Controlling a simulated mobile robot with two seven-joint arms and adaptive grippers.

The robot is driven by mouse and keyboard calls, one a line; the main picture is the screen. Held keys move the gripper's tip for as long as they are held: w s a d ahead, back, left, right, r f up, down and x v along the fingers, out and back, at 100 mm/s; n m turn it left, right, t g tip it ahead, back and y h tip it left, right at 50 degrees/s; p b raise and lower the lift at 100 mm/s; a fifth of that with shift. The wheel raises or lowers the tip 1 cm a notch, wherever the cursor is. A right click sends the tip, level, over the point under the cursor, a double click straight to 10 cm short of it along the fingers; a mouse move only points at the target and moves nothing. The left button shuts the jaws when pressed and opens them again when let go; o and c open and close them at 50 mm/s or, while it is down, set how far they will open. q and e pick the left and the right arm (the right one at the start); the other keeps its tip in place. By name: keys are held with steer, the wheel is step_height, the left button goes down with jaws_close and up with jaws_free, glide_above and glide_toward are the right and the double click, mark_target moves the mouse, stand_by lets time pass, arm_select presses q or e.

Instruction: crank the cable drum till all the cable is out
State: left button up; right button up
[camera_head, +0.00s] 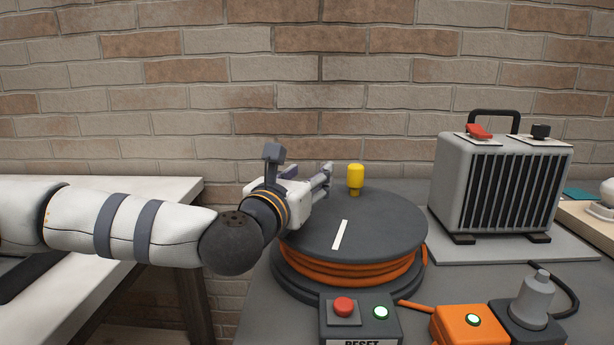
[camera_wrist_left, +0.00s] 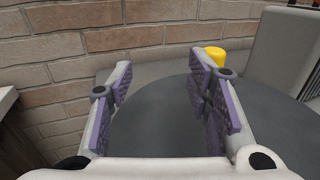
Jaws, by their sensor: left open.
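The cable drum (camera_head: 380,228) lies flat on the grey bench, with orange cable (camera_head: 345,272) wound under its dark top disc and a white stripe on the disc. A yellow crank knob (camera_head: 355,179) stands upright at the disc's far edge. My left gripper (camera_head: 326,177) is above the disc's far left, just left of the knob and apart from it. In the left wrist view its two purple-padded fingers (camera_wrist_left: 160,95) are spread with nothing between them. The knob (camera_wrist_left: 214,57) shows there just beyond the right finger. My right gripper is not in view.
A grey heater (camera_head: 510,180) stands right of the drum. In front are a box with a red button (camera_head: 345,306) and a green light, an orange box (camera_head: 468,325) and a grey plug (camera_head: 533,300). A pale table (camera_head: 130,200) is at left, with a gap before the bench.

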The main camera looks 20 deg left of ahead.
arm_select(q)
steer(key=shift+s, duration=0.1)
steer(key=s, duration=0.7)
steer(key=shift+s+a, duration=0.2)
steer(key=shift+a, duration=0.05)
